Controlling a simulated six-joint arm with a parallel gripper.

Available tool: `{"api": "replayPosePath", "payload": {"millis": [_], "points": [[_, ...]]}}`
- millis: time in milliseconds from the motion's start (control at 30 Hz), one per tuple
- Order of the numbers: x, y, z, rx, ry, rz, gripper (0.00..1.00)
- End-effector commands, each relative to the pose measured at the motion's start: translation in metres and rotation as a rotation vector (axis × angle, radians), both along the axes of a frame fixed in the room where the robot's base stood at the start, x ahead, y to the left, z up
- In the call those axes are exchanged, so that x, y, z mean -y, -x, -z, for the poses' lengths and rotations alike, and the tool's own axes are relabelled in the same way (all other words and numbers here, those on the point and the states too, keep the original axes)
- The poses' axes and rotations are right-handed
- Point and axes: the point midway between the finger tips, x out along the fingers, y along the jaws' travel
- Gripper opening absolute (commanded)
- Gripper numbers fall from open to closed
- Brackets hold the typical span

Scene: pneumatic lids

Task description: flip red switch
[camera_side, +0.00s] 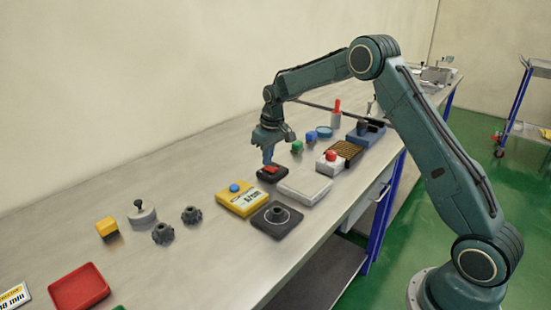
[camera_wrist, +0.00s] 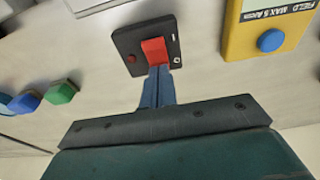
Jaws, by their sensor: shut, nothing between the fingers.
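The red switch (camera_side: 272,169) is a red rocker on a small black box (camera_side: 264,176) in the middle of the bench. In the wrist view the red rocker (camera_wrist: 154,50) sits on the black box (camera_wrist: 174,48), with a small red dot and a white ring on the box face. My gripper (camera_side: 267,162) points down, shut and empty, with its blue fingertips right at the switch. In the wrist view the fingertips (camera_wrist: 158,70) reach the near edge of the rocker. I cannot tell if they touch it. The fingers hide part of the box.
A yellow meter with a blue button (camera_side: 241,198) and a pale flat box (camera_side: 304,185) stand close to the switch. A black plate with a ring (camera_side: 277,218) lies in front. Green and blue pieces (camera_side: 297,147) sit behind.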

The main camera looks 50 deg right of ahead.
Motion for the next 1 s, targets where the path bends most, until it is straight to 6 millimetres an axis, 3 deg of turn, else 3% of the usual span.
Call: {"api": "replayPosePath", "payload": {"millis": [1000], "points": [[0.000,0.000,-0.058,0.002,0.000,0.000,0.00]]}}
